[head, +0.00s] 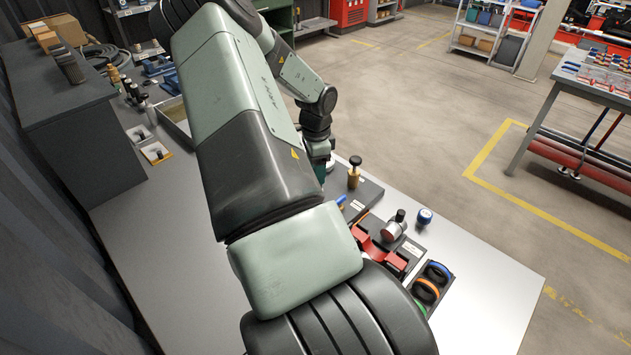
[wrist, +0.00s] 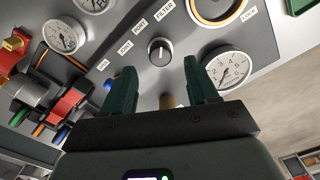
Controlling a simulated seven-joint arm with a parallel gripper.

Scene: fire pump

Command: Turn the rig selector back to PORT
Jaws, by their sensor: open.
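The rig selector is a round black knob (wrist: 160,51) with a pale pointer mark, on a grey panel (wrist: 270,50) in the wrist view. Small white labels lie around its upper left, among them PORT (wrist: 139,29) and FILTER (wrist: 165,13). The pointer mark is small, and I cannot tell exactly which label it faces. My gripper (wrist: 160,64) is open, with its two dark green fingers apart and the knob seen between their tips. I cannot tell how far the tips are from the panel.
A dial gauge (wrist: 226,69) is close beside the right finger. Another gauge (wrist: 64,36) and red valve handles (wrist: 70,103) are left of the fingers. A brass part (wrist: 167,101) shows between the fingers. In the head view, loose fittings stand on the pale bench (head: 480,285).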

